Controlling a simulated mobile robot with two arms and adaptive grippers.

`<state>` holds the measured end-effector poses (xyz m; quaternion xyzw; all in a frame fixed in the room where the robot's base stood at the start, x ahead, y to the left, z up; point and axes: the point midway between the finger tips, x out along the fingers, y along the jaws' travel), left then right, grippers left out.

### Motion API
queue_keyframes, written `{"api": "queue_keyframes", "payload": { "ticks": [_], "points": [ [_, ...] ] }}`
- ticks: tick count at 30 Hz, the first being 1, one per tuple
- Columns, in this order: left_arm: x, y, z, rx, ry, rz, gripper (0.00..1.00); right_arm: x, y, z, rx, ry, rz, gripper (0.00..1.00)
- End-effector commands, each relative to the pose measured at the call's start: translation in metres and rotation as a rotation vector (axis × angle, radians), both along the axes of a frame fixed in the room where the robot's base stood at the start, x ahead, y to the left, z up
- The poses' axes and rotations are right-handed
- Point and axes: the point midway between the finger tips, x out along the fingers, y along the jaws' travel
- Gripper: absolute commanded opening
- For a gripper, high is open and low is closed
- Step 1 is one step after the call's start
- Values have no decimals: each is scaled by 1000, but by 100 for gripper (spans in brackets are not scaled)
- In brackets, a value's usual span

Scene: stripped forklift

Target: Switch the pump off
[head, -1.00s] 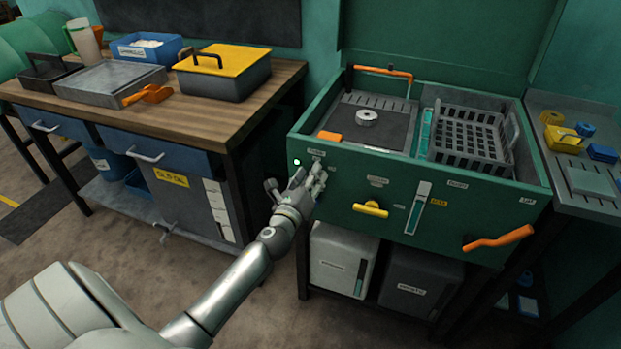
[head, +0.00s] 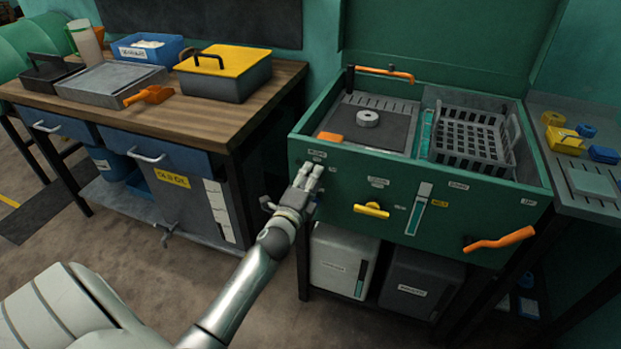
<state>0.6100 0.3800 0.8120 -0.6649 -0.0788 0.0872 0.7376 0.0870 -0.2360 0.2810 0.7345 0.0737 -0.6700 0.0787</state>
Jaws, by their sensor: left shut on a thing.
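The green wash station (head: 345,178) has a front panel with small labels along its top edge. My left gripper (head: 313,174) is at the upper left of this panel, just below a small label (head: 316,155). Its fingers are shut on a small control there, which looks like the pump switch; the fingers hide it, so its position cannot be read. No lit green lamp shows beside the gripper. My right gripper is not in view.
A yellow handle (head: 371,210) and an orange lever (head: 499,238) stick out from the panel. A wooden workbench (head: 217,120) stands left.

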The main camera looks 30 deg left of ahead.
Motion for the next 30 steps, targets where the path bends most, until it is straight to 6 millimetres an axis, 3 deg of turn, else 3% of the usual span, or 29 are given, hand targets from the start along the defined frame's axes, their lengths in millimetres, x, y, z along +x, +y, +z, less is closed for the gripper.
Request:
{"api": "queue_keyframes", "payload": {
  "ticks": [9,24,25,30],
  "points": [
    [0,0,-2,-103,-22,0,13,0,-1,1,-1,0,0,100],
    [0,0,-2,-119,-24,1,13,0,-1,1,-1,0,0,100],
    [0,0,-3,-119,-24,1,41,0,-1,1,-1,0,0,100],
    [0,0,-2,-117,-25,1,59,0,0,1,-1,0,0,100]
  ]
}}
